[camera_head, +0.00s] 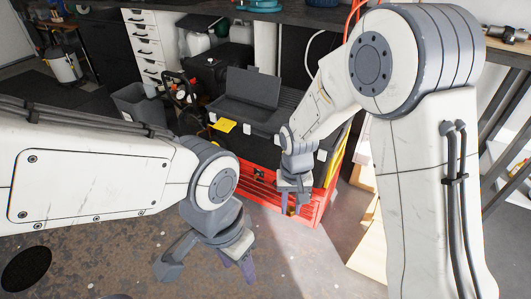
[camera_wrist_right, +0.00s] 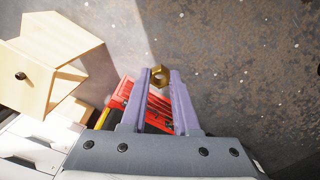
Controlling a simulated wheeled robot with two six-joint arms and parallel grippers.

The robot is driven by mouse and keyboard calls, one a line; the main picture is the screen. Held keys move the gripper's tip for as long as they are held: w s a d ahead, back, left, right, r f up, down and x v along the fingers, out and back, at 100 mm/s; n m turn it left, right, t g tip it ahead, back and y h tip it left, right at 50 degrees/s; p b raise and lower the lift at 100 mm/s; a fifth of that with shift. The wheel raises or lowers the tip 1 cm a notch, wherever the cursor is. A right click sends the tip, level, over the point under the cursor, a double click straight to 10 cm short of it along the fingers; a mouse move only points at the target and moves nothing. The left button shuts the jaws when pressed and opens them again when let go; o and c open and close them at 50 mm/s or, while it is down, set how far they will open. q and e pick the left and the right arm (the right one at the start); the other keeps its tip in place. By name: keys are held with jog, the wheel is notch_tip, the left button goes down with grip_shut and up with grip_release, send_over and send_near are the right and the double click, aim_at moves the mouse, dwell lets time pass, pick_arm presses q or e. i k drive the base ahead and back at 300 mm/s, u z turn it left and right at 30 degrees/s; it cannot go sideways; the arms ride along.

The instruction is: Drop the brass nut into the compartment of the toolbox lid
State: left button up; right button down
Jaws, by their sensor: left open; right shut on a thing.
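The toolbox (camera_head: 262,128) stands on the floor, with a black upper part and a red lower section (camera_head: 258,175). A dark flap (camera_head: 252,87) stands raised on its top; I cannot see into the lid compartment. My right gripper (camera_head: 291,208) points down in front of the red section. In the right wrist view, my right gripper (camera_wrist_right: 160,82) is shut on the brass nut (camera_wrist_right: 160,70), which sits between the fingertips. The nut cannot be made out in the head view. My left gripper (camera_head: 243,266) is open and empty, lower left of the toolbox.
A pale wooden box (camera_wrist_right: 50,62) lies at the left of the wrist view. A grey bin (camera_head: 138,104) and a white drawer unit (camera_head: 147,48) stand behind, left of the toolbox. The floor in front is mostly clear. My right arm covers the toolbox's right side.

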aim_at(247, 111)
jog(key=z, duration=0.25)
jog(key=k, duration=0.25)
jog(key=u, duration=1.2)
jog(key=i, duration=1.3)
jog(key=z, duration=0.25)
